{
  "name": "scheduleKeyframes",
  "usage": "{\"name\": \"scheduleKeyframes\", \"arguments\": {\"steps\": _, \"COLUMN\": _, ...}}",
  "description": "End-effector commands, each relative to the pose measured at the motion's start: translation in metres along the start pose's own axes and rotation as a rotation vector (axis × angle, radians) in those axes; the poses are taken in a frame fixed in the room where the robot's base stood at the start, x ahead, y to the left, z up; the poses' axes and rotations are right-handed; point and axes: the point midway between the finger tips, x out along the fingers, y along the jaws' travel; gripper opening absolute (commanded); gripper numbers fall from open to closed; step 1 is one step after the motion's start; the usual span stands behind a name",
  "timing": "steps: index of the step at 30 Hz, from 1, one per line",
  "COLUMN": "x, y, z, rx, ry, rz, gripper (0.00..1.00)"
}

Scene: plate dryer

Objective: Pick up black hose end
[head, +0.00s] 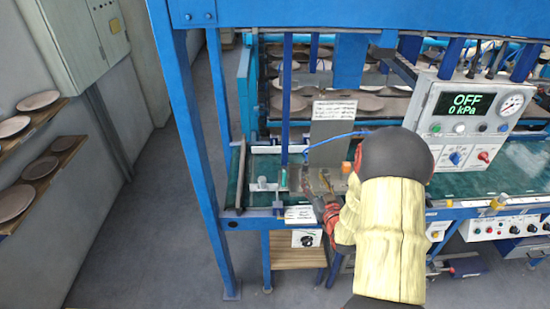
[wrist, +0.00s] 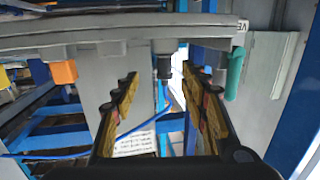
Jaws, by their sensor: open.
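In the wrist view a dark, short cylindrical piece that looks like the black hose end (wrist: 163,64) hangs below a grey bar, between an orange piece on the left and a green piece on the right. My gripper (wrist: 160,82) is open, with its two padded fingers spread either side of the line to the dark piece. No contact shows, and nothing is between the fingers. In the head view my gripper (head: 326,206) is at the front edge of the machine bench. The black hose end cannot be clearly made out there.
An orange piece (wrist: 63,72) and a green piece (wrist: 234,72) flank the dark one. A grey bar (wrist: 90,42) crosses above. A thin blue hose (head: 335,138) loops over the bench. A blue post (head: 196,150) and control box (head: 468,125) stand nearby.

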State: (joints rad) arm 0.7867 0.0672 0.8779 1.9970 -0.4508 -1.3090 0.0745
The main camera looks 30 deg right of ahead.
Motion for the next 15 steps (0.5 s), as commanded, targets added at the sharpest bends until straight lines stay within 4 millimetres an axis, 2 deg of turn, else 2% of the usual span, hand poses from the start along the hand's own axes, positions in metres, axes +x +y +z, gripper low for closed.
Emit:
{"name": "scheduleKeyframes", "arguments": {"steps": 5, "x": 0.000, "y": 0.006, "z": 0.002, "rx": 0.013, "ry": 0.032, "rz": 0.003, "gripper": 0.44}}
{"name": "scheduleKeyframes", "arguments": {"steps": 15, "x": 0.030, "y": 0.004, "z": 0.001, "rx": 0.012, "ry": 0.033, "rz": 0.002, "gripper": 0.44}}
